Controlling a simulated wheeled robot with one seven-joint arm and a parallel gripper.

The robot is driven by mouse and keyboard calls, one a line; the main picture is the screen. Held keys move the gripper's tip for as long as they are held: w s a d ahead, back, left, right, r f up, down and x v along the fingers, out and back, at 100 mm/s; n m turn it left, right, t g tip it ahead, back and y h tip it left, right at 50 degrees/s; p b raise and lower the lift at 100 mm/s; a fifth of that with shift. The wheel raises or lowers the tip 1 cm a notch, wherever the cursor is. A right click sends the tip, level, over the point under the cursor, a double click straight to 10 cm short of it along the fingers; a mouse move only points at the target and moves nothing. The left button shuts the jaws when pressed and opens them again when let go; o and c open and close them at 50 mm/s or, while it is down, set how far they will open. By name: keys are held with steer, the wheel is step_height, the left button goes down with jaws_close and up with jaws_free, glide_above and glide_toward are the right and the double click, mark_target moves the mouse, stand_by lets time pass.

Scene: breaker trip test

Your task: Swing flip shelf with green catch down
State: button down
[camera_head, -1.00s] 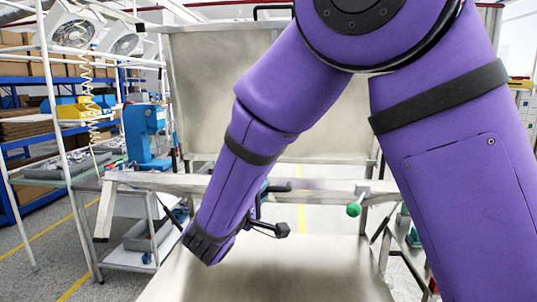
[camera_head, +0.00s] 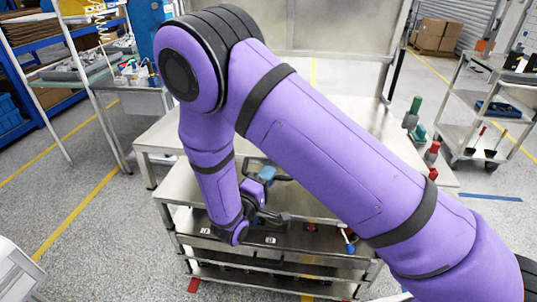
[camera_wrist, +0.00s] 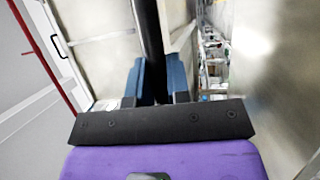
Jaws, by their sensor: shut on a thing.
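My gripper (camera_wrist: 155,76) has two blue fingers closed on a black bar (camera_wrist: 149,35) in the wrist view. In the head view my gripper (camera_head: 266,177) is low, near the front of a steel unit. A steel shelf surface (camera_head: 160,138) lies behind it, and another steel surface (camera_head: 192,215) lies below. A small blue knob (camera_head: 350,248) sits at the front right of the lower part. A green upright piece (camera_head: 414,106) stands at the right. My arm hides much of the unit, and I cannot tell which part is the flip shelf or its green catch.
Red knobs (camera_head: 432,153) stand at the right of the bench. A cart (camera_head: 470,132) stands farther right. A side table (camera_head: 135,98) and blue racking (camera_head: 48,100) are at the left. The floor at the left is clear.

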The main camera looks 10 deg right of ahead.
steer(key=shift+s+f, duration=0.15)
steer(key=shift+f, duration=2.8)
steer(key=c, duration=1.1)
jaws_free()
steer(key=shift+f, duration=0.1)
steer(key=shift+r, duration=0.25)
steer(key=shift+a, duration=0.1)
steer(key=v, duration=1)
steer(key=shift+s+a, duration=0.15)
steer(key=shift+a, duration=0.05)
